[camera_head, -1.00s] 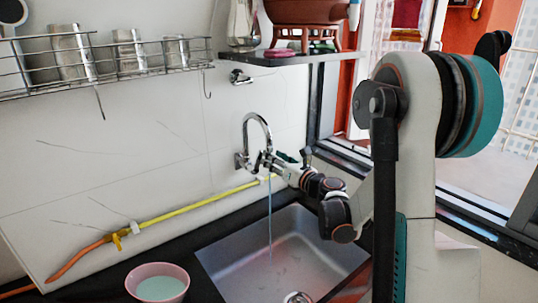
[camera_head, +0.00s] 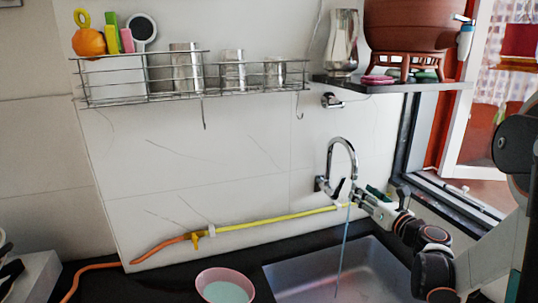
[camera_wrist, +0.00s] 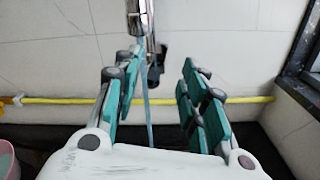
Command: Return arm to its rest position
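My gripper (camera_head: 364,196) is beside the chrome faucet (camera_head: 343,158), just to the right of its thin bluish water stream (camera_head: 342,245). In the wrist view my gripper (camera_wrist: 157,88) is open, its teal-padded fingers apart with nothing clasped between them. The faucet (camera_wrist: 140,18) and the falling water (camera_wrist: 149,95) show ahead, in the gap between the fingers. My arm reaches in from the right, over the sink's right side. Part of the arm is cut off by the right edge of the head view.
The metal sink (camera_head: 300,275) lies below the faucet. A pink bowl (camera_head: 206,277) stands on the dark counter to its left. A yellow hose (camera_head: 265,220) runs along the wall. A wire rack (camera_head: 120,98) and a shelf with a clay pot (camera_head: 413,22) are above. A window frame (camera_head: 450,203) is at right.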

